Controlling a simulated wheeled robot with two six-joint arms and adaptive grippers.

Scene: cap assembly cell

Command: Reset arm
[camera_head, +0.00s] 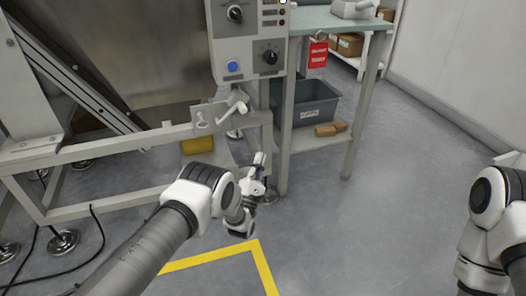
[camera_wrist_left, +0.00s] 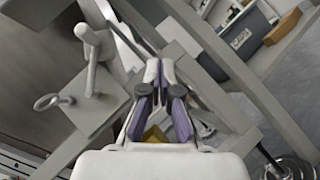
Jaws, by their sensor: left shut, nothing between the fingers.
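My left arm comes in from the lower left in the head view, and my left gripper (camera_head: 258,172) is out in front of the machine frame, above the floor. It also shows in the left wrist view (camera_wrist_left: 158,68), where its two fingertips are together with nothing between them. My right arm is at the right edge of the head view; its gripper is not seen.
A control panel (camera_head: 248,40) with knobs and a blue button stands ahead. A bracket with a grey lever (camera_head: 233,105) is close to my left gripper. A table (camera_head: 330,22) with a grey bin (camera_head: 305,108) below stands right of it. The middle floor is clear.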

